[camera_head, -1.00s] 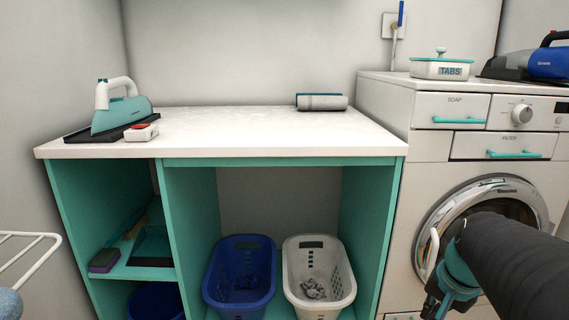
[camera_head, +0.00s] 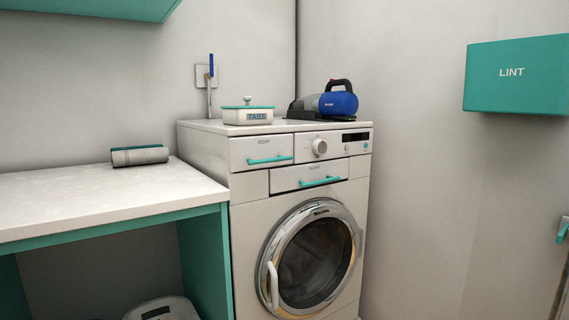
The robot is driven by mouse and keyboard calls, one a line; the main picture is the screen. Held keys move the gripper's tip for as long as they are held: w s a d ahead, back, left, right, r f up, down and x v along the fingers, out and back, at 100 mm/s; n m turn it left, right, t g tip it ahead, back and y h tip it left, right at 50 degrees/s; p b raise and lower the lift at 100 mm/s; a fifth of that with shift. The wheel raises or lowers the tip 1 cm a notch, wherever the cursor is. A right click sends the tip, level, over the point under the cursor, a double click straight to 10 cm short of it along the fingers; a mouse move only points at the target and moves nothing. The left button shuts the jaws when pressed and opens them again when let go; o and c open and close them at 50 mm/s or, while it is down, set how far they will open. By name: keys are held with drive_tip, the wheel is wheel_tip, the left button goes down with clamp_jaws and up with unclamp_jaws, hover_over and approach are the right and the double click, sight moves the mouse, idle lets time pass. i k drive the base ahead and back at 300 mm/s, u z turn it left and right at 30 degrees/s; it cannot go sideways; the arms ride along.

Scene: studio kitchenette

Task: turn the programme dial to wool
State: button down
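The programme dial (camera_head: 319,147) is a round pale knob on the upper front panel of the white washing machine (camera_head: 245,211). It sits between the soap drawer (camera_head: 262,151) and a dark display (camera_head: 355,137). The markings around the dial are too small to read, so I cannot tell its setting. The round door (camera_head: 312,258) below looks shut. My gripper is not in view.
A TABS box (camera_head: 248,115) and a blue handheld vacuum (camera_head: 338,103) stand on the machine. The filter drawer (camera_head: 309,176) has a teal handle. A white counter (camera_head: 90,203) adjoins on the left. A teal LINT box (camera_head: 515,75) hangs on the right wall.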

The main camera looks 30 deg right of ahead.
sight(319, 147)
drive_tip(key=z, duration=1.25)
drive_tip(key=k, duration=0.3)
drive_tip(key=i, duration=0.75)
drive_tip(key=z, duration=0.45)
